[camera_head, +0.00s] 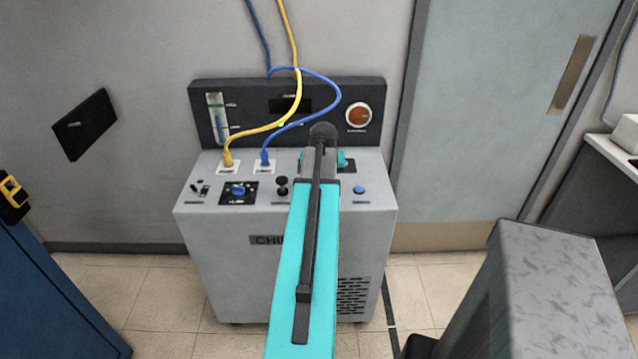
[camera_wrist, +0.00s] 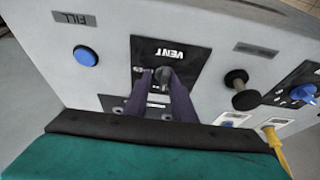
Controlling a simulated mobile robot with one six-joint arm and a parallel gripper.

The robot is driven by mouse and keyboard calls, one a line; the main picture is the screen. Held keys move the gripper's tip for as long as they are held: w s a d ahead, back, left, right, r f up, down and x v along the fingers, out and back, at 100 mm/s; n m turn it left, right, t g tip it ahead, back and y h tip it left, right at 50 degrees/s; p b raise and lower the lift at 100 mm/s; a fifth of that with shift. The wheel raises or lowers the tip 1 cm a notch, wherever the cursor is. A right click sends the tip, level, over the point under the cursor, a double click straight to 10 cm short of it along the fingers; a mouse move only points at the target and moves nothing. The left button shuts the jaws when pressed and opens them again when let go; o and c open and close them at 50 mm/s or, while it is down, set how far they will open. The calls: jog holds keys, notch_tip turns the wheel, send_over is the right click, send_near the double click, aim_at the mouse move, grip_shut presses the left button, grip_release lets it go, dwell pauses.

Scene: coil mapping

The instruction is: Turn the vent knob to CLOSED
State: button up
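The black vent knob (camera_wrist: 164,76) sits on a dark plate (camera_wrist: 190,60) lettered VENT, which shows upside down in the wrist view. The OPEN and CLOSED marks cannot be read there, and which way the knob points is unclear. My gripper (camera_wrist: 162,82) has its two dark purple fingers on either side of the knob, with the tips close against it. In the head view my arm hides the knob and most of the gripper. Only a teal part of it (camera_head: 342,160) shows on the grey chiller's top (camera_head: 375,185).
A blue FILL button (camera_head: 359,190) sits right of the knob in the head view. A black plunger knob (camera_head: 282,185) and a blue dial (camera_head: 238,189) lie to its left. Yellow (camera_head: 262,131) and blue (camera_head: 318,112) cables rise from two ports. A grey block (camera_head: 550,270) stands front right.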

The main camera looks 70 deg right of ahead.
jog(key=shift+o, duration=0.2)
jog(key=shift+w, duration=0.2)
jog(key=shift+r, duration=0.2)
jog(key=shift+a+r, duration=0.2)
jog(key=shift+r, duration=0.2)
jog(key=b+v, duration=0.2)
jog(key=v, duration=1)
jog(key=shift+s+r, duration=0.25)
jog(key=shift+s+a, duration=0.1)
jog(key=shift+s, duration=0.05)
